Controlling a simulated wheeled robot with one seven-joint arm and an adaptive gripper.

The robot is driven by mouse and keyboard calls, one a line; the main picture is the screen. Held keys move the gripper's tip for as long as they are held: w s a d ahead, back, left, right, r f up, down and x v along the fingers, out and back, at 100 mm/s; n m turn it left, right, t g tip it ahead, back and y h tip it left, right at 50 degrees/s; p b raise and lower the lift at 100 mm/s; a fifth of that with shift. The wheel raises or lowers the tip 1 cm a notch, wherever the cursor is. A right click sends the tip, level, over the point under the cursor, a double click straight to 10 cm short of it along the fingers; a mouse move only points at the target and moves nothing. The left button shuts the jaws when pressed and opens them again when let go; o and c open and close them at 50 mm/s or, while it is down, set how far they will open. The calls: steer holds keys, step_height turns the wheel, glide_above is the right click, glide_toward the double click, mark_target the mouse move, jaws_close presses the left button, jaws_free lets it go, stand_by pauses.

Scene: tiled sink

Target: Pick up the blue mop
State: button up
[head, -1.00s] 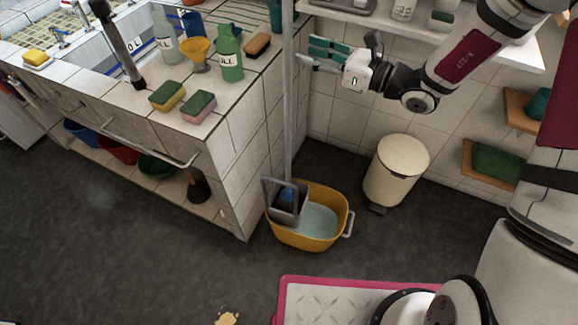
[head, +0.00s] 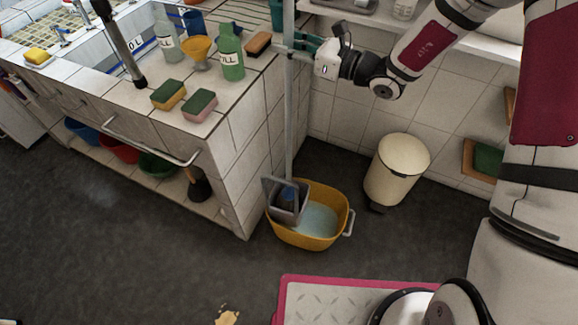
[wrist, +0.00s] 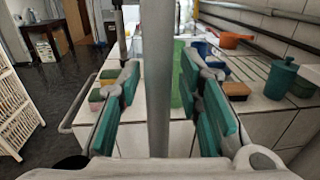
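The blue mop has a long grey pole (head: 289,120) that stands nearly upright. Its blue head (head: 287,195) shows partly inside the grey wringer of the yellow bucket (head: 328,240). My gripper (head: 294,46) is at the upper part of the pole, level in height with the countertop items or above. In the wrist view the pole (wrist: 160,80) runs top to bottom between the two teal fingers of my gripper (wrist: 163,105). The fingers are open, with a gap visible on both sides of the pole. The lower pole is hidden behind my palm there.
The tiled sink counter (head: 235,105) is left of the pole, with sponges (head: 200,105), a green bottle (head: 230,55) and a brush (head: 258,43). A cream bin (head: 397,170) stands right of the bucket. A wall shelf (head: 440,35) is behind my arm.

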jaws_close()
steer(key=shift+r, duration=0.15)
